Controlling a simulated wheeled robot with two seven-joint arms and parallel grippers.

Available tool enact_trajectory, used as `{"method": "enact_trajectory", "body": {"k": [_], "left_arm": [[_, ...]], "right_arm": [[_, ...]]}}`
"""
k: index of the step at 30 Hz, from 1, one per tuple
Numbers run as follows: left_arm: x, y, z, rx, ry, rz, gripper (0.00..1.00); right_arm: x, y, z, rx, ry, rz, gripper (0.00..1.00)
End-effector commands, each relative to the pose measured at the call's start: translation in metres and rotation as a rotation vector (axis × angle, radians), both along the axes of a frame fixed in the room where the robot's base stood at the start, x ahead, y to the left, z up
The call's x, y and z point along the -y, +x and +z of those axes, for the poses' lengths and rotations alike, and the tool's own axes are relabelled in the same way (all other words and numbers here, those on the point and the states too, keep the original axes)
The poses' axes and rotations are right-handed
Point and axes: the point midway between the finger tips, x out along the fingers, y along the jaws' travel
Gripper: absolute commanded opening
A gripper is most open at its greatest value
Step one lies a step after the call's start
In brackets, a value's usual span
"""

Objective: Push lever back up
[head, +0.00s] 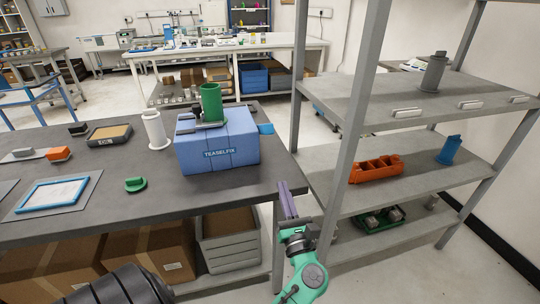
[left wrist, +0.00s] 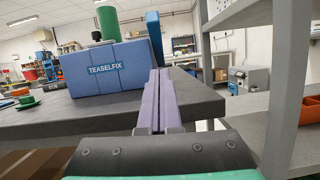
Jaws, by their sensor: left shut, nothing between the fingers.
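The blue box fixture labelled TEASELFIX (head: 217,152) sits at the right end of the dark bench; it also shows in the left wrist view (left wrist: 103,68). A blue lever (head: 266,128) sticks out at the box's right side. In the left wrist view the lever (left wrist: 155,38) is a narrow upright bar, its top above the box. My left gripper (head: 285,188) is shut and empty, its purple fingers together just off the bench's right edge. In the left wrist view the fingertips (left wrist: 160,72) appear below the lever; contact cannot be told. My right gripper is not in view.
A green cylinder (head: 211,103) stands on the box and a white one (head: 154,130) beside it. A grey shelf rack (head: 345,140) stands close to the right of my left gripper. The bench's right edge (head: 292,170) is near my fingers.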

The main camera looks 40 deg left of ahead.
Motion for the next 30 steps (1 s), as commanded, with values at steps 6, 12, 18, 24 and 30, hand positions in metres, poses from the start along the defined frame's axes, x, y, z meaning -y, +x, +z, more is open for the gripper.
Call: {"method": "enact_trajectory", "body": {"k": [6,12,18,24,30], "left_arm": [[-0.004,-0.005,0.005,0.051,-0.055,0.013,0.00],[-0.008,-0.002,0.008,0.048,-0.051,0.012,0.00],[-0.033,0.016,0.021,0.048,-0.047,0.012,0.00],[-0.068,0.040,0.034,0.048,-0.046,0.012,0.00],[-0.091,0.056,0.060,0.048,-0.047,0.012,0.00]], "right_arm": [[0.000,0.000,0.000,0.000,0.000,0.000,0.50],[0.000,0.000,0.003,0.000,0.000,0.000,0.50],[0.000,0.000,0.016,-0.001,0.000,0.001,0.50],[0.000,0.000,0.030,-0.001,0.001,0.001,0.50],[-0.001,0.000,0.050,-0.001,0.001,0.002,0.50]]}}
